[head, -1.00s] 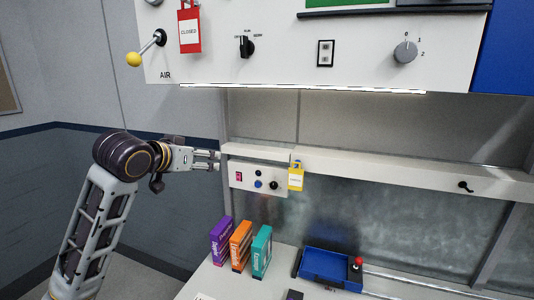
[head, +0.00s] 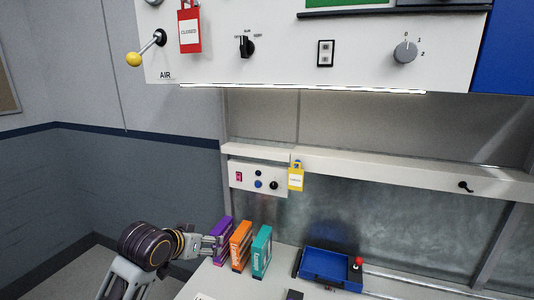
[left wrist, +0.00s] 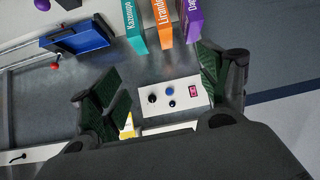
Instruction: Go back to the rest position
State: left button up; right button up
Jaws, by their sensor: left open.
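My left gripper (head: 214,244) is low at the left of the head view, beside the purple box (head: 222,238). I cannot tell there whether its tips touch the box. In the left wrist view my left gripper (left wrist: 160,82) has its two dark green finger pads wide apart, with nothing held between them. Beyond the pads that view shows the small switch panel (left wrist: 176,94), upside down. My right gripper is in neither view.
An orange box (head: 241,246) and a teal box (head: 261,252) stand beside the purple one on the white bench. A blue tray (head: 325,265) lies to their right. The switch panel (head: 256,179) and a yellow tag (head: 296,178) hang above. The room left of the bench is clear.

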pick_arm(q)
jog(key=s+a+f+n+g+y, duration=0.1)
jog(key=s+a+f+g, duration=0.15)
jog(key=s+f, duration=0.95)
jog(key=s+a+f+g+y, duration=0.1)
jog(key=s+f+g+y, duration=0.15)
jog(key=s+f, duration=0.95)
jog(key=s+f+g+b, duration=0.2)
jog(key=s+f, duration=0.1)
jog(key=f, duration=3.1)
jog(key=s+a+f+b, duration=0.1)
jog(key=s+a+f, duration=0.1)
jog(key=s+f, duration=0.9)
jog(key=s+a+f+g+b, duration=0.1)
jog(key=s+a+f, duration=0.1)
jog(key=s+f, duration=0.9)
jog(key=shift+s+a+h, duration=0.25)
jog(key=shift+s+h, duration=0.1)
jog(key=shift+d+f, duration=0.1)
